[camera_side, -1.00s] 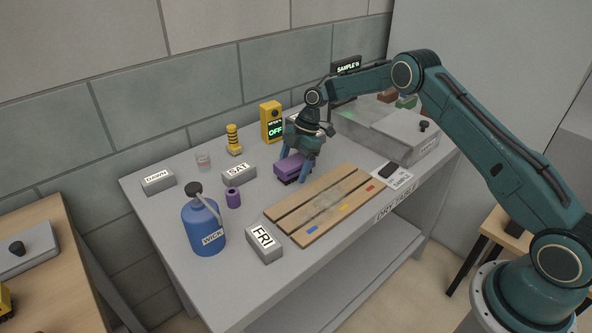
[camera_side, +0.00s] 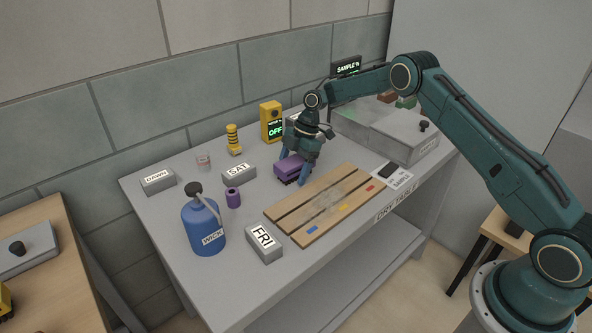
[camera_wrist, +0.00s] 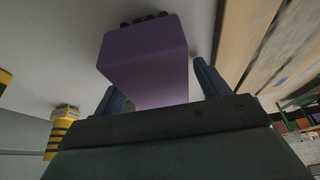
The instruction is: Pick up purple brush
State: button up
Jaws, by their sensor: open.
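The purple brush (camera_side: 291,167) lies on the grey table, just behind the wooden slatted board. It is a purple block with dark bristles along its lower edge. In the wrist view the brush (camera_wrist: 145,58) fills the space ahead of my gripper, with dark bristle tufts at its far end. My gripper (camera_side: 293,172) is open and low over the table, with one finger on each side of the brush. In the wrist view a finger of my gripper (camera_wrist: 157,92) shows to either side, with a visible gap at the right finger.
The wooden board (camera_side: 325,205) lies close in front of the brush. A grey block marked SAT (camera_side: 239,175) and a purple cylinder (camera_side: 233,198) stand to the left. A yellow OFF box (camera_side: 271,122) stands behind. A grey lidded bin (camera_side: 405,135) is to the right.

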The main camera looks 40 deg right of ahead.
aim_at(293, 161)
jog(key=shift+f, duration=0.15)
jog(key=c, duration=1.1)
jog(key=shift+r, duration=5.25)
